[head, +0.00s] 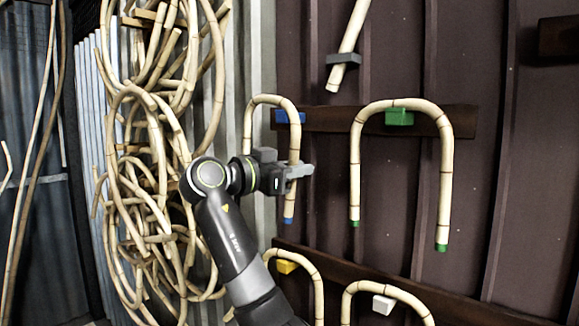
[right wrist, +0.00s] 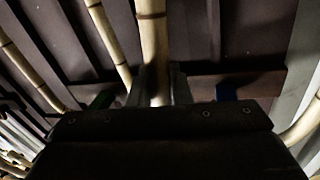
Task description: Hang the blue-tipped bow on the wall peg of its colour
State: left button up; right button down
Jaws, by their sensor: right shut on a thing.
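The blue-tipped bow (head: 270,99) is an upright pale rattan arch with its curve on top. One blue tip (head: 288,220) shows; the lower end of its left leg is hidden behind my arm. My right gripper (head: 294,171) is shut on the bow's right leg, which also shows between the fingers in the right wrist view (right wrist: 153,45). The blue peg (head: 281,117) is on a dark wall rail, just below the arch's top right, and the bow's right shoulder crosses in front of it. Whether they touch, I cannot tell. My left gripper is out of view.
A green-tipped bow (head: 445,170) arches over the green peg (head: 399,118) on the right. Below are a yellow peg (head: 287,267) and a white peg (head: 383,304) with bows around them. A rattan piece passes a grey block (head: 343,59) above. Tangled rattan (head: 150,130) hangs left.

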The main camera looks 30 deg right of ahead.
jog(key=w+d+f, duration=0.1)
jog(key=w+d, duration=0.1)
jog(key=d, duration=0.3)
jog(key=shift+w+d+f, duration=0.15)
jog(key=shift+d, duration=0.2)
dwell(0.3)
dwell(0.4)
jog(key=c, duration=1.3)
grip_release()
jog(key=shift+o, duration=0.2)
